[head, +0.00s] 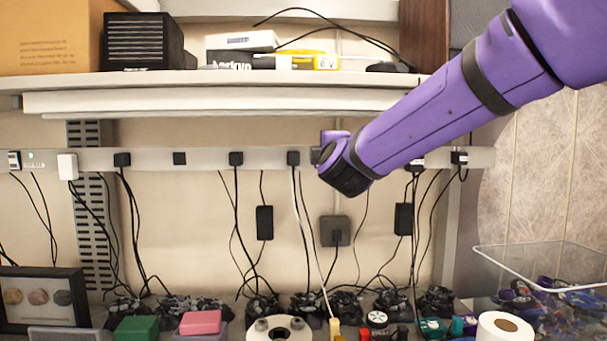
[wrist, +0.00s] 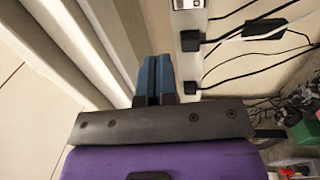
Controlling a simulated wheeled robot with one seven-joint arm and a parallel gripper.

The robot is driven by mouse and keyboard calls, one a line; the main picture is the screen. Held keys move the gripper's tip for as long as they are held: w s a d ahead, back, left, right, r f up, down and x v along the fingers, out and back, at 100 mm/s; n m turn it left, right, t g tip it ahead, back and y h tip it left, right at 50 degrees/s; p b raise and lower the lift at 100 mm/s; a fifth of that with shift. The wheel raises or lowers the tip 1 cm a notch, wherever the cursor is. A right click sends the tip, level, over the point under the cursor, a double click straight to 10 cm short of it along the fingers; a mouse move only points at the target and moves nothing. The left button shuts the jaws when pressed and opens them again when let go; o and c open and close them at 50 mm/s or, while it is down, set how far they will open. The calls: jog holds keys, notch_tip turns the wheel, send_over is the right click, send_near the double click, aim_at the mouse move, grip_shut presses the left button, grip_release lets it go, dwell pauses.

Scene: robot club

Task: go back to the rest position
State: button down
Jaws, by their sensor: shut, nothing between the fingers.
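My gripper (wrist: 154,80) shows in the wrist view as two blue-grey fingers shut together, with nothing between them. It points toward the wall and the strip of sockets, apart from the bench items. In the head view my purple arm reaches in from the upper right, and its dark end stands in front of the socket strip. The fingers cannot be made out in the head view.
A shelf (head: 250,77) with boxes runs above the socket strip (head: 205,159), and black cables hang below it. The bench below holds a green block (head: 137,328), a pink block (head: 200,322), a white roll (head: 505,327) and a clear bin (head: 540,262) at right.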

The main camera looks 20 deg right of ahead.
jog(key=s+d+f+m+g+y, duration=0.1)
jog(key=s+f+m+g, duration=0.3)
jog(key=s, duration=0.7)
jog(key=s+d+f+m+g+y, duration=0.1)
jog(key=s+d+f+m+g, duration=0.2)
jog(key=s, duration=0.8)
jog(key=s+d+f+m+g+y, duration=0.1)
jog(key=s+d+f+m+g, duration=0.1)
jog(key=s+f+m+g, duration=0.4)
jog(key=s+f+m, duration=0.2)
jog(key=s+f, duration=0.2)
jog(key=s, duration=0.1)
jog(key=shift+f+m+g+y, duration=0.35)
jog(key=shift+m+g+y, duration=0.05)
